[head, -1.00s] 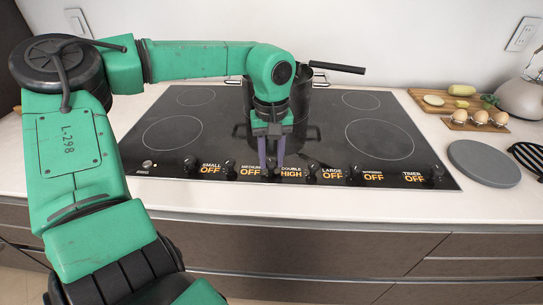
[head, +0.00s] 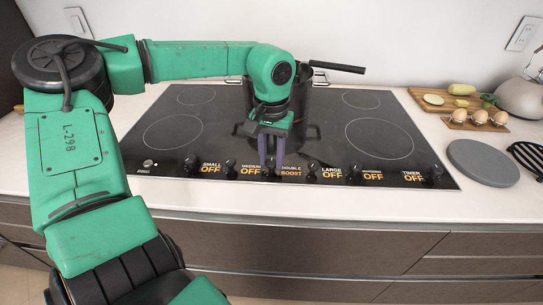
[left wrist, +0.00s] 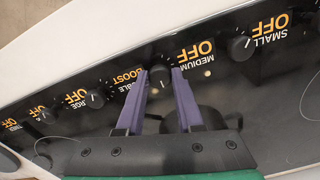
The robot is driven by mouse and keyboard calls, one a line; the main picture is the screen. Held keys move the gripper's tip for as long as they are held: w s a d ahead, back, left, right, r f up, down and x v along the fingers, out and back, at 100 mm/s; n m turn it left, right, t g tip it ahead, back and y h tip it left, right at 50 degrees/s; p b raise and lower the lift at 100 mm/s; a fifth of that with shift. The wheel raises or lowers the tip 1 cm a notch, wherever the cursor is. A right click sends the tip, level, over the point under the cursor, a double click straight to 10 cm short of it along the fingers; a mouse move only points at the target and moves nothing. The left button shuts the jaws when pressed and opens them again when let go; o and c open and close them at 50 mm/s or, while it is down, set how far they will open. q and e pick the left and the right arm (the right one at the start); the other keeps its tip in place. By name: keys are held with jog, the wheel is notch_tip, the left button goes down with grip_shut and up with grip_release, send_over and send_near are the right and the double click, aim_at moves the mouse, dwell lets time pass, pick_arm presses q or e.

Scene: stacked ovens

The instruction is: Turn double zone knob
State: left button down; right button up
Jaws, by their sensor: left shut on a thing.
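The double zone knob (left wrist: 160,80) is a small dark knob on the front strip of the black cooktop (head: 370,145). In the left wrist view, the fingertips flank the knob, between the MEDIUM and double labels. The fingers partly hide the knob in the head view. My right gripper is not in view.
A dark pot (head: 303,95) with a long handle stands behind my gripper. Other knobs, including the large zone knob (head: 311,173), sit close on both sides, labelled OFF. A grey round board (head: 483,162) and eggs (head: 480,116) on a wooden tray lie right of the cooktop.

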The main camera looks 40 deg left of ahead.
aim_at(272, 162)
pick_arm(q)
jog(key=shift+w+r, duration=0.15)
jog(key=c, duration=0.6)
grip_release()
jog(key=shift+o, duration=0.2)
notch_tip(272, 162, up, 14)
jog(key=shift+r, duration=0.2)
jog(key=shift+f, duration=0.1)
